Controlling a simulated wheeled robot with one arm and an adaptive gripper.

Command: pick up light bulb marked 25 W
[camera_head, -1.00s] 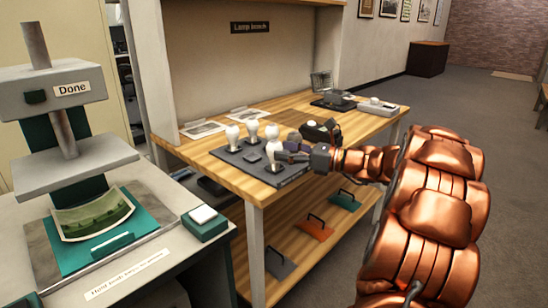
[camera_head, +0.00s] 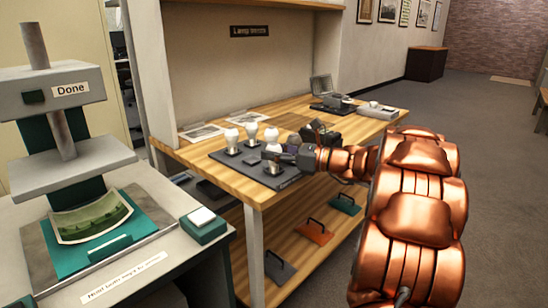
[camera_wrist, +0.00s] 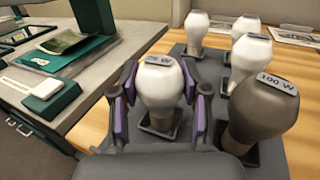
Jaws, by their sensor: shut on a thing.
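My gripper (camera_wrist: 160,100) has its purple-padded fingers on both sides of a white light bulb (camera_wrist: 160,82) and is shut on it. The bulb is upright, with a tag on top; I can read a "W" but not the number for sure. A dark square holder shows below it; I cannot tell whether the bulb is seated or lifted. To its right stands a dark grey bulb (camera_wrist: 262,108) tagged "100 W". Several white bulbs (camera_wrist: 196,30) stand behind. In the head view my gripper (camera_head: 283,152) partly hides the held bulb at the front of the dark lamp board (camera_head: 225,156).
The board lies on a wooden bench (camera_head: 185,155). Dark devices (camera_head: 320,133) stand close behind my gripper. A grey press marked "Done" (camera_head: 70,88) and a green box with a white top (camera_head: 203,224) are at left. The bench's right part has more devices (camera_head: 376,110).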

